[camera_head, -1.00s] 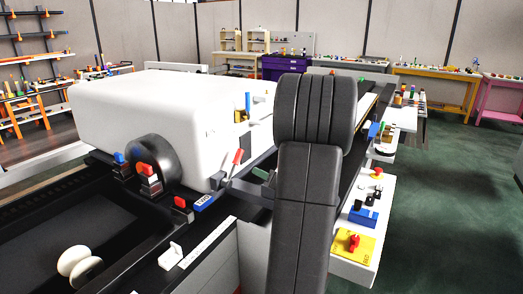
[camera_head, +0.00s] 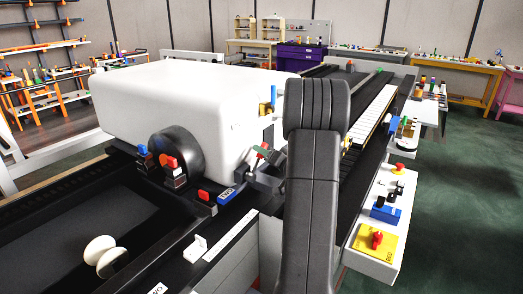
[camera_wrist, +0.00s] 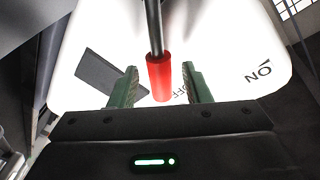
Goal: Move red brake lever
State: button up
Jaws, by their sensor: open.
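The red brake lever (camera_wrist: 162,82) has a red cylindrical grip on a dark rod. In the wrist view it stands between the two green fingers of my gripper (camera_wrist: 160,70), with a gap showing on each side. My gripper is open. Behind the grip is a white panel (camera_wrist: 215,55) marked ON and OFF; the OFF mark is partly covered. In the head view the red tip of the lever (camera_head: 264,146) shows just by my gripper (camera_head: 266,154), beside the white housing. The lever's lower part is hidden there by my gripper.
A white housing (camera_head: 190,95) fills the left-middle. A red-topped block (camera_head: 204,195) and a blue block (camera_head: 227,196) sit close in front of my gripper. A panel with a red knob on a yellow plate (camera_head: 372,243) stands at right. Green floor (camera_head: 460,200) is free farther right.

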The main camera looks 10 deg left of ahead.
jog(key=shift+x, duration=0.9)
jog(key=shift+c, duration=0.4)
grip_shut()
jog(key=shift+s+b, duration=0.1)
jog(key=shift+b, duration=0.2)
jog(key=s+n+b, duration=0.1)
jog(key=n+b, duration=0.1)
jog(key=s+a+r+n+b, duration=0.1)
jog(key=b, duration=0.2)
jog(key=s+n+y+b, duration=0.1)
jog(key=n+b, duration=0.1)
jog(key=b, duration=0.1)
jog(key=shift+s+a+r+n, duration=0.15)
jog(key=shift+s+r+n, duration=0.1)
jog(key=shift+n, duration=0.05)
jog(key=s+n+b, duration=0.1)
jog(key=n+b, duration=0.1)
jog(key=b, duration=0.1)
jog(key=s+a+n+y+b, duration=0.1)
jog(key=s+n+b, duration=0.1)
jog(key=s+n+y+b, duration=0.1)
jog(key=n+b, duration=0.1)
jog(key=b, duration=0.1)
jog(key=shift+s+a+r+n+b, duration=0.15)
jog(key=shift+a+r+n+b, duration=0.15)
jog(key=shift+r, duration=0.1)
